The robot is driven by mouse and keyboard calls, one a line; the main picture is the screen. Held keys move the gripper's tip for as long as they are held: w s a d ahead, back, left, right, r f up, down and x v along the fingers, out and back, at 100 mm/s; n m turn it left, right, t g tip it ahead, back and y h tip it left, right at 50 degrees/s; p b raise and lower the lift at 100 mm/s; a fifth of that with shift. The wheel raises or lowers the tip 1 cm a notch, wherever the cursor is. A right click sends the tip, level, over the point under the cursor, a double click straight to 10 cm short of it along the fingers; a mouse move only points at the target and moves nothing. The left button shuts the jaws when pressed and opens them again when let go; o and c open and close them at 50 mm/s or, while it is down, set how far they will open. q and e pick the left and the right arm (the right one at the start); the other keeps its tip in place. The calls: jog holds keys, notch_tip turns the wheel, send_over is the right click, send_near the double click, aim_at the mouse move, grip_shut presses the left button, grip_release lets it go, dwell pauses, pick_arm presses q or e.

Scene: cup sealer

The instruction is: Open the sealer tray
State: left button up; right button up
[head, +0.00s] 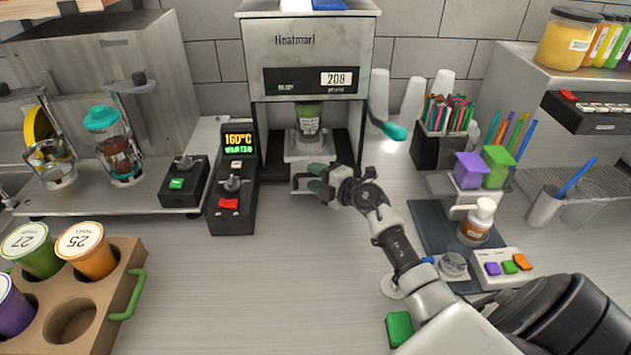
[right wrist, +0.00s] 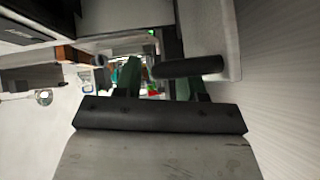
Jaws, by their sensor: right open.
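The sealer (head: 310,45) is a grey metal machine at the back centre in the head view. A green-labelled cup (head: 308,118) sits inside it on the sealer tray (head: 306,147), whose handle (head: 297,184) is at the front. My right gripper (head: 317,178) is open at the tray's front, with its green fingertips close beside the handle. In the right wrist view, a dark bar (right wrist: 188,66), apparently the handle, lies by the open fingers (right wrist: 160,80). I cannot tell if they touch it. My left gripper is out of view.
A control box (head: 232,190) with a lit display stands left of the sealer. A cardboard cup holder (head: 118,275) with a green handle is at the lower left. A straw holder (head: 437,150) and bottle (head: 479,218) stand right. The counter's front middle is clear.

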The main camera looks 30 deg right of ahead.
jog(key=shift+w+a, duration=0.1)
jog(key=shift+a, duration=0.05)
jog(key=shift+c, duration=0.3)
grip_shut()
